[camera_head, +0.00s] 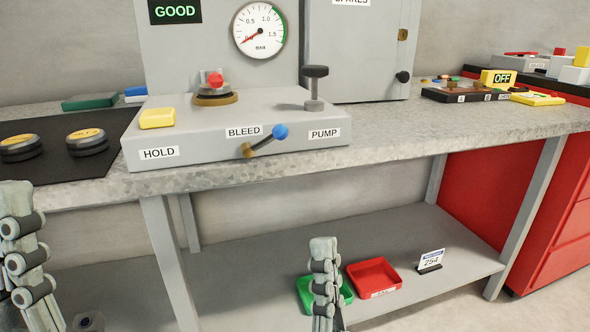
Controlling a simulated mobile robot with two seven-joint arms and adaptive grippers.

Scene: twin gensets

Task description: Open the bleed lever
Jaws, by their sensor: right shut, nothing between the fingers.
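The bleed lever (264,141) is on the front face of the grey bench unit (200,153), under the BLEED label. It has a brass pivot at its lower left and a blue knob at its upper right, so it slants up to the right. My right gripper (323,244) is shut and empty, pointing up, below the bench edge and in front of the lower shelf. My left gripper (14,188) is at the left edge, upright and apart from the unit; whether its fingers are open is unclear. Neither gripper touches the lever.
The unit carries a yellow HOLD button (157,118), a red-topped knob (215,80) and a black PUMP handle (315,85). The gauge (259,30) needle points near zero. Green (306,296) and red (374,276) trays sit on the lower shelf. The space before the lever is clear.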

